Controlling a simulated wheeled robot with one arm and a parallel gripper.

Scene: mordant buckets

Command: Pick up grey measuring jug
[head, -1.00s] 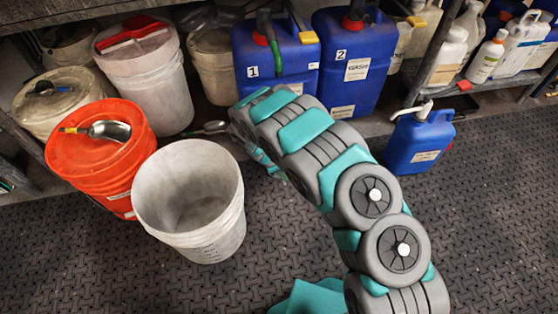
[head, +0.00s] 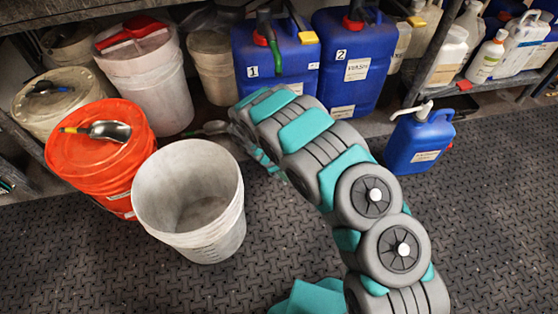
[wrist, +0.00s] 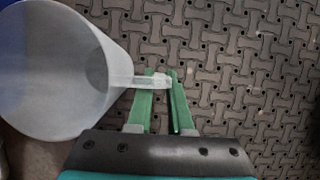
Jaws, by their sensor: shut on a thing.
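The grey measuring jug (wrist: 45,70) fills the left of the wrist view. I look into its wide, empty-looking mouth, and its handle (wrist: 128,81) sticks out to the right. My gripper (wrist: 161,80) has green fingers, shut on the end of that handle. The jug's body is left of the fingers, above or on the dark patterned floor; I cannot tell if it touches it. In the head view my arm hides the jug and most of the gripper.
An open white bucket (head: 222,240) stands left of my arm, beside an orange lidded bucket (head: 85,160) with a scoop (head: 110,130). Large blue canisters (head: 275,75) stand behind. A small blue jug (head: 418,145) is to the right. The floor (head: 500,220) at right is clear.

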